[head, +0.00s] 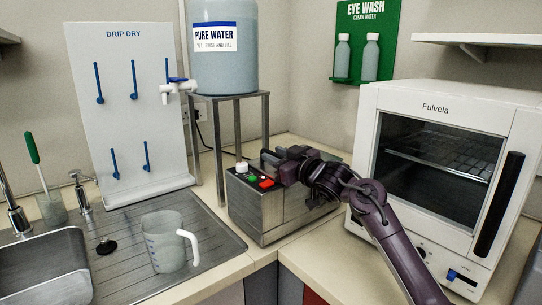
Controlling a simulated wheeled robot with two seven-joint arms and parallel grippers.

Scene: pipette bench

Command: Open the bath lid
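The bath is a brushed-metal box (270,212) on the counter in the middle of the head view. Its left end carries a white knob (242,167), a green button and a red switch (266,184). The lid on top is mostly hidden behind my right gripper and wrist, so I cannot tell whether it is raised. My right gripper (272,165), dark purple-grey, is over the bath's top, just behind the red switch. I cannot tell whether its fingers are open, shut or touching the lid. My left gripper is not in view.
A white oven (432,100) stands close on the bath's right. A metal stand (232,97) with a water tank (224,65) is behind it. A drip-dry board (130,150), a white-handled jug (164,245) and a sink (45,270) are left. Bare counter (320,262) lies in front.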

